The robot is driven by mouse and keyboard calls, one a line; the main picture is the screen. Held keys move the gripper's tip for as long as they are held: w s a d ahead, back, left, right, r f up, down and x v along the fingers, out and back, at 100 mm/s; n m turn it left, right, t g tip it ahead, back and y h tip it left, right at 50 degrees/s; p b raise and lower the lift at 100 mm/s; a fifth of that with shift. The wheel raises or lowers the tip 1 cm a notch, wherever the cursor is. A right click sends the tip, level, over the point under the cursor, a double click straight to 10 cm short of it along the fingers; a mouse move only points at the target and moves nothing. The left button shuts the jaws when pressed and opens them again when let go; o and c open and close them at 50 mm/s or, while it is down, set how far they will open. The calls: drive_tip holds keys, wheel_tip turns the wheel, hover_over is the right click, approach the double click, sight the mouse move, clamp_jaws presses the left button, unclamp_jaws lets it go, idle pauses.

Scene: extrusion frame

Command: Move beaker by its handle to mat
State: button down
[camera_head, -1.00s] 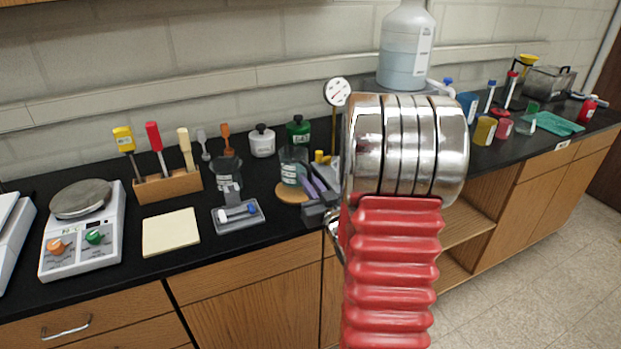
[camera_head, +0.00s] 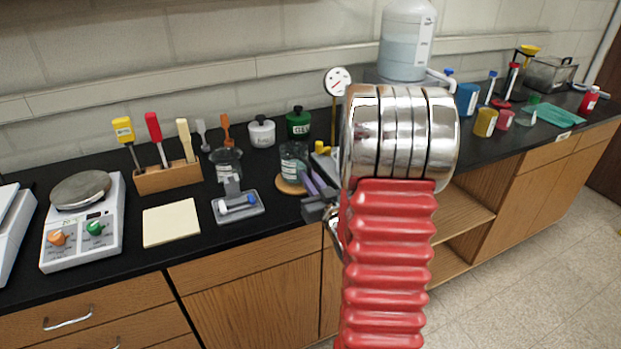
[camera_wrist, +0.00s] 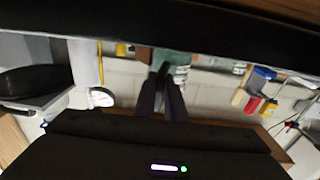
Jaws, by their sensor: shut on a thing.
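The glass beaker (camera_head: 293,160), with a pale label, stands upright at the round tan mat (camera_head: 284,187). It overlaps the mat in the head view; whether its base touches the mat I cannot tell. My gripper (camera_head: 308,180) comes in from the right with its purple-grey fingers closed at the beaker's handle side. In the wrist view the fingers of my gripper (camera_wrist: 163,75) are nearly together against the greenish beaker (camera_wrist: 180,62). The handle is hidden between the fingers.
A grey tray (camera_head: 255,211) with small tubes lies left of the mat, and a dark-filled vessel (camera_head: 228,163) stands behind it. White (camera_head: 261,132) and green (camera_head: 298,124) jars stand behind the beaker. A dial gauge (camera_head: 338,81) rises behind my arm. The bench front edge is close.

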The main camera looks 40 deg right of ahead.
drive_tip(key=shift+f, duration=0.4)
idle(0.4)
drive_tip(key=c, duration=1.7)
unclamp_jaws()
drive_tip(key=shift+c, duration=0.2)
